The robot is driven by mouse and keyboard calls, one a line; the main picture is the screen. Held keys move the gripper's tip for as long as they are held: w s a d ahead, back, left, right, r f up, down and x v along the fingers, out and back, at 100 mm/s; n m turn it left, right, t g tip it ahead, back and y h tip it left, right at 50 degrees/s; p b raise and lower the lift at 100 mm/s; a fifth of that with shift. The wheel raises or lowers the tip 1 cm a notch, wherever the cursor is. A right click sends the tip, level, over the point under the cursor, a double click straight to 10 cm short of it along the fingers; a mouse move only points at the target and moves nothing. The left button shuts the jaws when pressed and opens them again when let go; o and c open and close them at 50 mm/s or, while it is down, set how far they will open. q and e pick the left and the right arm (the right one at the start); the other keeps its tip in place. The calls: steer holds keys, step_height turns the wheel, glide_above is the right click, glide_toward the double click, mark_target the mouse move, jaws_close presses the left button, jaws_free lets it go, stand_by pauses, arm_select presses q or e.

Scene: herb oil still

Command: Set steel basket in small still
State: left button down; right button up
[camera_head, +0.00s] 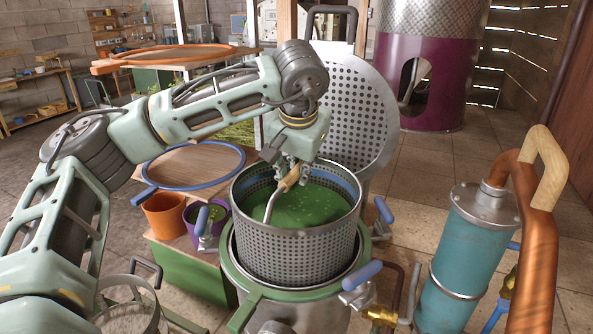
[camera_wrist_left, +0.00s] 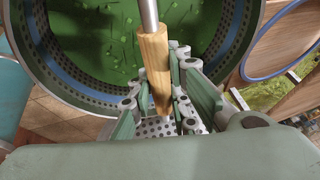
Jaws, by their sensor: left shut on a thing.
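The steel basket (camera_head: 300,248) is a perforated metal cylinder with a blue band inside and green contents. It also shows in the wrist view (camera_wrist_left: 52,62). Its wooden-gripped handle (camera_head: 289,180) stands up over the opening. My left gripper (camera_head: 291,170) is shut on the wooden grip (camera_wrist_left: 155,70). The basket is upright with its lower part inside the mouth of the small still (camera_head: 243,296), which has a green rim. Much of its wall stands above that rim. I cannot tell if its bottom rests on anything. My right gripper is not in view.
A round perforated plate (camera_head: 352,105) stands raised behind the still. Blue-handled clamps (camera_head: 362,273) surround the still's mouth. A teal cylinder (camera_head: 452,262) and copper pipe (camera_head: 535,262) stand close on the right. Orange (camera_head: 163,215) and purple (camera_head: 208,232) pots are left.

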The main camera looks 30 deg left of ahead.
arm_select(q)
steer(key=shift+w+f+b, duration=0.1)
steer(key=shift+f+b, duration=5.15)
steer(key=shift+f, duration=2.85)
steer(key=shift+f+b, duration=0.45)
steer(key=shift+f, duration=0.3)
steer(key=c, duration=1.6)
jaws_free()
steer(key=shift+s+d+f, duration=0.1)
steer(key=shift+s, duration=0.1)
steer(key=shift+o, duration=0.2)
steer(key=shift+f, duration=0.3)
step_height(320, 180, up, 10)
steer(key=p, duration=0.7)
steer(key=shift+f, duration=0.25)
